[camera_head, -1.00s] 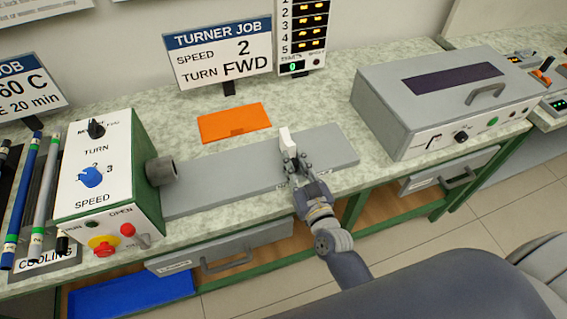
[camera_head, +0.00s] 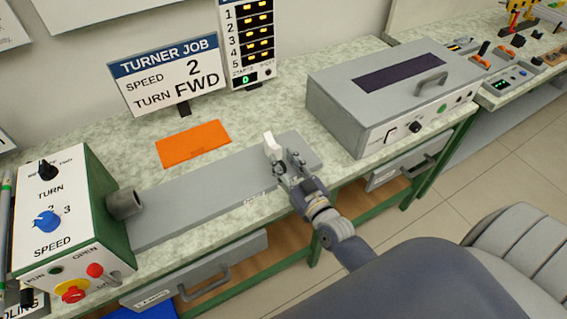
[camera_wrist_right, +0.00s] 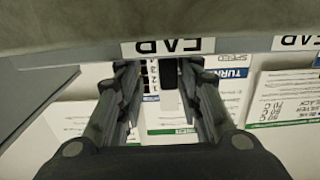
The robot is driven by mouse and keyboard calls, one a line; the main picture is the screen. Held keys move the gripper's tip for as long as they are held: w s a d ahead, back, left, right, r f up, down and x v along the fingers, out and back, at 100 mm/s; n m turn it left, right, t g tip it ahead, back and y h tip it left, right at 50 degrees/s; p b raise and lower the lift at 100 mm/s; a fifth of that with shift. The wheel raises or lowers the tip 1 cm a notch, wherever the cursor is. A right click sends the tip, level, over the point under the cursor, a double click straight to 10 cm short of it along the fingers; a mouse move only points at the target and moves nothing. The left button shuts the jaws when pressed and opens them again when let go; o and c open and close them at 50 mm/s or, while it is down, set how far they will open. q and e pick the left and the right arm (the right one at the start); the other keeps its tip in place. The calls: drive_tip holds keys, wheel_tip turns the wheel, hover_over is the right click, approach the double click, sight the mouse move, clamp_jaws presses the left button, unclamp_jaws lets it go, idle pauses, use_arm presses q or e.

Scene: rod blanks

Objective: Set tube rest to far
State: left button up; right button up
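The tube rest is a small white upright block (camera_head: 272,146) on the long grey plate (camera_head: 205,187), towards the plate's right end. My right gripper (camera_head: 288,165) is at the rest, reaching in from the front right. In the right wrist view its two fingers (camera_wrist_right: 162,78) stand apart, with a narrow grey block (camera_wrist_right: 170,100) between them, closer to the right finger. A gap shows on the left side; firm contact cannot be told. A FAR label (camera_wrist_right: 168,46) appears upside down just beyond the fingertips. My left gripper is not in view.
The turner box (camera_head: 68,225) with knobs, buttons and a short tube stands at the plate's left end. An orange card (camera_head: 193,143) lies behind the plate. A grey lidded machine (camera_head: 390,95) stands to the right. A sign (camera_head: 168,75) reads speed 2, turn FWD.

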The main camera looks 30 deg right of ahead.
drive_tip(key=shift+s+a, duration=0.1)
drive_tip(key=shift+s, duration=0.35)
drive_tip(key=s, duration=1.1)
drive_tip(key=shift+d, duration=0.3)
